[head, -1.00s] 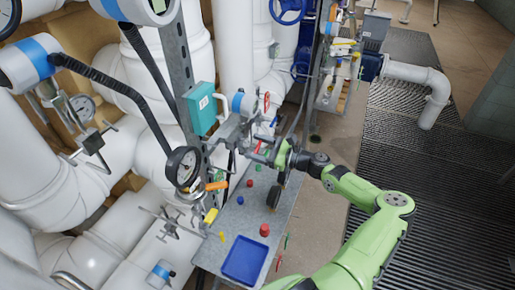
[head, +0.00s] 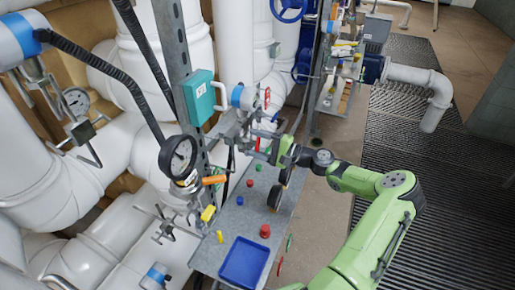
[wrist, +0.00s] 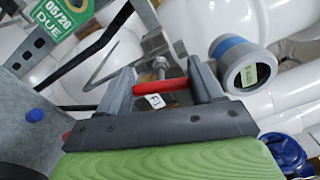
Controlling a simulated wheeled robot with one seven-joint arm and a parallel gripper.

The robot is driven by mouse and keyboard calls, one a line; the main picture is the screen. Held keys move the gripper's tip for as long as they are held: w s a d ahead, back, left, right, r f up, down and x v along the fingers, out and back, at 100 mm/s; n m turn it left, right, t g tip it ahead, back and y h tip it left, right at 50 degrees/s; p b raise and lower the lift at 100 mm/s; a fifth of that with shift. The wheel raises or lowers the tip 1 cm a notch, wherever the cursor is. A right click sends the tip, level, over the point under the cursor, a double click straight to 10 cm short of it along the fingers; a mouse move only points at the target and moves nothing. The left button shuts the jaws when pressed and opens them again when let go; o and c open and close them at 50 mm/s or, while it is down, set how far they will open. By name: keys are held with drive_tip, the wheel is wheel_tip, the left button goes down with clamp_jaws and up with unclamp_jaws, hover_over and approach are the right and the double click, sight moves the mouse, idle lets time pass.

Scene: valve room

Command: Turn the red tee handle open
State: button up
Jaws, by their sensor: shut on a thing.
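The red tee handle (wrist: 173,85) shows in the wrist view as a red bar lying across between the two grey fingers of my gripper (wrist: 163,84). A metal stem meets the bar near its middle, and a small white tag hangs close by it. My gripper is shut on the bar. In the head view my gripper (head: 268,147) is at the pipework above the grey bench, and the handle is mostly hidden there by the gripper and fittings.
The grey bench (head: 228,222) below carries a blue tray (head: 244,262), a red knob (head: 265,231) and several small coloured parts. A dial gauge (head: 180,157) and a teal box (head: 199,97) stand left of my gripper. Floor grating (head: 440,190) lies to the right.

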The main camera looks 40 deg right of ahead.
drive_tip(key=shift+f+n+b, duration=0.15)
drive_tip(key=shift+n+b, duration=1)
drive_tip(key=shift+n, duration=0.55)
drive_tip(key=shift+c, duration=0.3)
drive_tip(key=o, duration=1)
drive_tip(key=v, duration=1.5)
drive_tip(key=shift+s+d, duration=0.2)
drive_tip(key=shift+s, duration=0.1)
